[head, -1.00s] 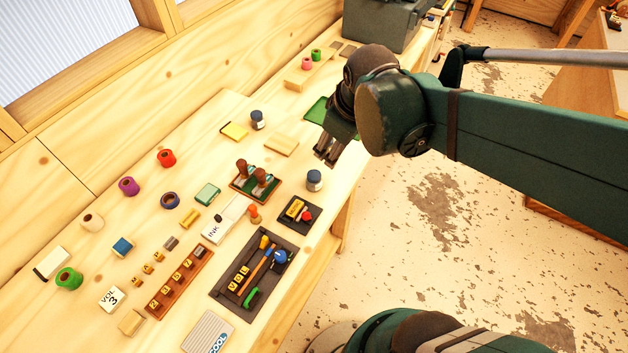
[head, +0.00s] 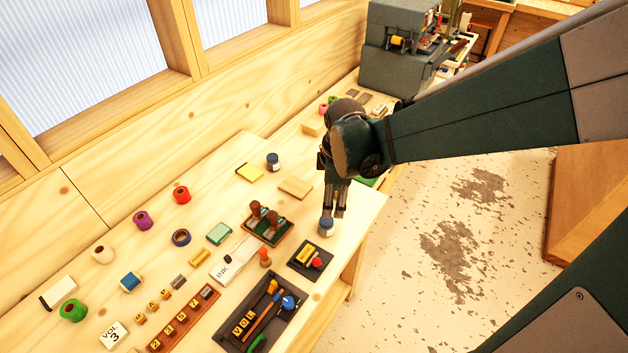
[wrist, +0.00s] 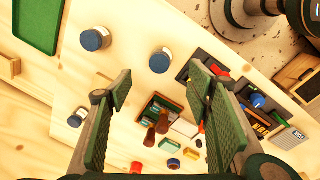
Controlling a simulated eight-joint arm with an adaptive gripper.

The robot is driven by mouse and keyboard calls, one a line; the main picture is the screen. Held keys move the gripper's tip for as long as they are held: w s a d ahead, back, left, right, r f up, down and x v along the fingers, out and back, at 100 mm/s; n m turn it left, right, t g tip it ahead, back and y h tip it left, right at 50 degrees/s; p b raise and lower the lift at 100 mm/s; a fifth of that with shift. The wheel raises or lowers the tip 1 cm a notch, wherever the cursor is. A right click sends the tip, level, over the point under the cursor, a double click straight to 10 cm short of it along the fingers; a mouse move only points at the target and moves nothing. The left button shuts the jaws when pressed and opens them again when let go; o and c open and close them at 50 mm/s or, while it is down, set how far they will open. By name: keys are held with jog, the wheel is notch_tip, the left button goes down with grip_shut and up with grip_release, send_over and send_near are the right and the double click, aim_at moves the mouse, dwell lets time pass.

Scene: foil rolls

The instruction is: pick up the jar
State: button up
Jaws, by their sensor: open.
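A jar with a blue lid (head: 326,228) stands upright near the table's right edge. My gripper (head: 336,211) hangs just above it, pointing down, in the head view. In the wrist view my gripper (wrist: 160,88) is open and empty, and this jar (wrist: 160,61) shows ahead, just beyond the gap between the fingertips. A second similar jar (wrist: 95,40) stands to its left; my arm seems to hide it in the head view. A third jar (head: 273,161) stands farther back by a yellow pad and also shows in the wrist view (wrist: 78,118).
A stamp rack (head: 268,225) and a small black tray (head: 310,260) stand close to the near jar. A larger dark tray (head: 262,318) holds tools. A green tray (wrist: 38,22) lies at the wrist view's upper left. Coloured rolls, such as a red one (head: 181,195), stand leftward.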

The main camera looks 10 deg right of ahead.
aim_at(326, 220)
jog(key=shift+w+a+f+n+g, duration=0.2)
jog(key=shift+w+f+n, duration=0.25)
jog(key=shift+f, duration=0.5)
jog(key=shift+w+a+f+n+g, duration=0.15)
jog(key=shift+w+f+n+g, duration=0.1)
jog(key=shift+f+n, duration=0.55)
jog(key=shift+w+a+f+n+g, duration=0.2)
jog(key=shift+w+f+n, duration=0.2)
jog(key=shift+f, duration=0.65)
jog(key=shift+f, duration=0.15)
jog(key=shift+f, duration=1.15)
jog(key=shift+s+f, duration=0.1)
jog(key=shift+f, duration=2.5)
jog(key=c, duration=1.1)
